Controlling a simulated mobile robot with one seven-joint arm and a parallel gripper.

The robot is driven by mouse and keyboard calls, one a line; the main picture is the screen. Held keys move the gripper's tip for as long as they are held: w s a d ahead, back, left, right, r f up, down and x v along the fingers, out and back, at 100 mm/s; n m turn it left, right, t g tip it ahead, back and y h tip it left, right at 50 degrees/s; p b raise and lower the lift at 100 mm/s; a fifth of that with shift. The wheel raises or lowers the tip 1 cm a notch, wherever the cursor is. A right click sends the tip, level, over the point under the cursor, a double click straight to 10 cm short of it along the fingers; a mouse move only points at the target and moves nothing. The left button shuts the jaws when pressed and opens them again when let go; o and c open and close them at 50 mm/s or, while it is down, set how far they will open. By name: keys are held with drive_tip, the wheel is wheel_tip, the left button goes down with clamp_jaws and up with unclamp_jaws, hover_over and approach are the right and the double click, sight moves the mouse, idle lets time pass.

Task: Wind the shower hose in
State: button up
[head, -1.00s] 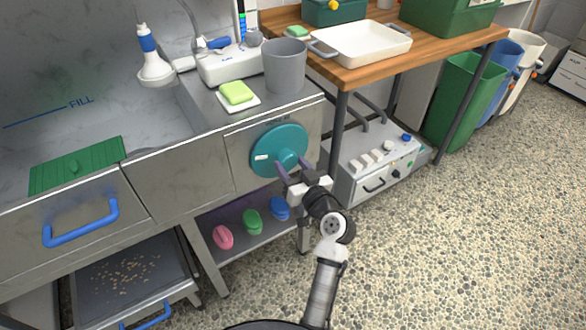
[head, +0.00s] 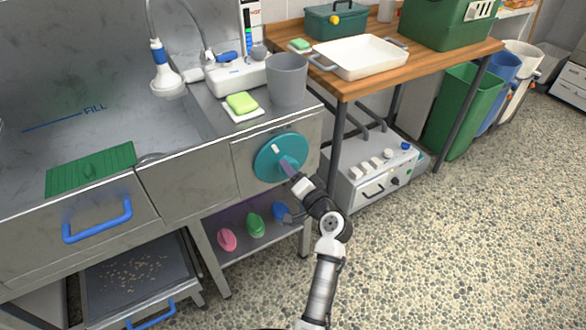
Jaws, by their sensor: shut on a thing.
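The teal round reel wheel (head: 271,163) is mounted on the front of the steel tub unit. My gripper (head: 288,168) is at the wheel, shut on its teal knob (head: 291,164), which is partly hidden by the fingers. A pale mark (head: 275,149) shows near the top of the wheel. The shower head (head: 166,80), white with a blue band, hangs over the tub at the left. Its grey hose (head: 186,12) arches up behind it, and the white tap block (head: 237,75) stands beside it.
A grey bucket (head: 287,80) and a green sponge (head: 242,102) sit above the wheel. A shelf below holds pink, green and blue brushes. A wooden table (head: 360,80) with a white tray stands right, above a grey machine (head: 375,172). The speckled floor is open at right.

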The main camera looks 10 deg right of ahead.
drive_tip(key=shift+m+p, duration=1.1)
drive_tip(key=shift+m, duration=1)
drive_tip(key=o, duration=1.4)
drive_tip(key=b+v, duration=0.1)
drive_tip(key=v, duration=0.6)
drive_tip(key=b+v, duration=0.1)
drive_tip(key=v, duration=0.6)
drive_tip(key=shift+w+d+r+b, duration=0.1)
drive_tip(key=shift+w+d+b, duration=0.1)
drive_tip(key=shift+b, duration=0.2)
